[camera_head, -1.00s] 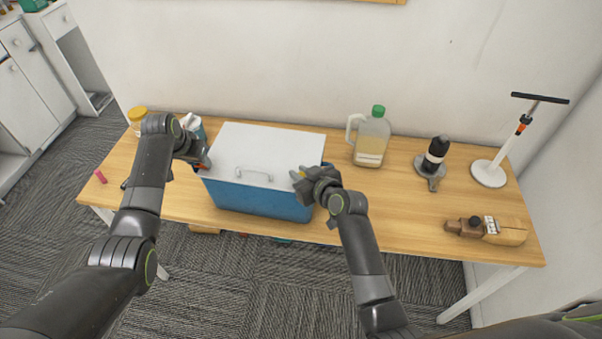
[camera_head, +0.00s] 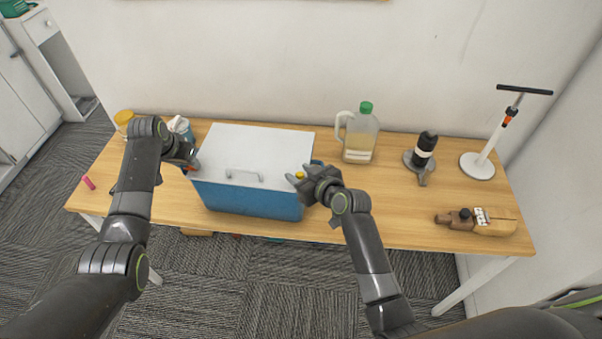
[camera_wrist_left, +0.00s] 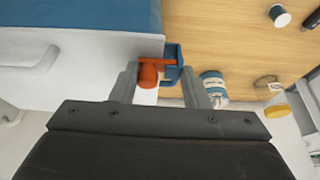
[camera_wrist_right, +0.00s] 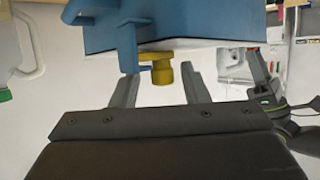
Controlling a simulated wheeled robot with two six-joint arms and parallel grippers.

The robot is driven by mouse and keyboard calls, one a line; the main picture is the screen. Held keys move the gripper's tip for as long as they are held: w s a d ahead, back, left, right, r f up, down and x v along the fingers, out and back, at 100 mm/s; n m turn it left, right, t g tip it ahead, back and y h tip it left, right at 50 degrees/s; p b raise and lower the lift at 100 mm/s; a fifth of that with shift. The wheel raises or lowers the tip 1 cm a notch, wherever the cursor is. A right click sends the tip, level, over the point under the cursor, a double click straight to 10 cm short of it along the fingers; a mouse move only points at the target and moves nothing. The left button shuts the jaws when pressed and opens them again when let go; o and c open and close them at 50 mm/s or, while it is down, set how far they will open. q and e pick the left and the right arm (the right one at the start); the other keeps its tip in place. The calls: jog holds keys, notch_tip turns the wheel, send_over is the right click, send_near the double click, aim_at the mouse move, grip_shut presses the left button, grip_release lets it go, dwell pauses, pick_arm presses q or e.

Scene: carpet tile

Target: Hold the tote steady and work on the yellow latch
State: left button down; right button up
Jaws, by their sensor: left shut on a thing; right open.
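The tote is a blue box (camera_head: 250,199) with a white lid (camera_head: 258,148) and a lid handle (camera_head: 245,175), standing shut on the table. My left gripper (camera_head: 190,164) is at its left side. In the left wrist view its fingers are around an orange latch (camera_wrist_left: 150,73) on a blue bracket. My right gripper (camera_head: 299,182) is at the tote's right side, open. In the right wrist view the yellow latch (camera_wrist_right: 160,72) sits between the spread fingers, near their tips, below a blue bracket (camera_wrist_right: 100,35). I cannot tell whether either finger touches it.
A yellow-lidded jar (camera_head: 124,120) and a can (camera_head: 180,127) are behind my left arm.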

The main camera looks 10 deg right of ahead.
jog(key=shift+s, duration=0.1)
jog(key=v, duration=1.1)
jog(key=shift+s+d, duration=0.2)
jog(key=shift+s, duration=0.15)
jog(key=shift+r, duration=0.1)
pick_arm(q)
jog(key=c, duration=0.7)
grip_release()
jog(key=shift+r, duration=0.1)
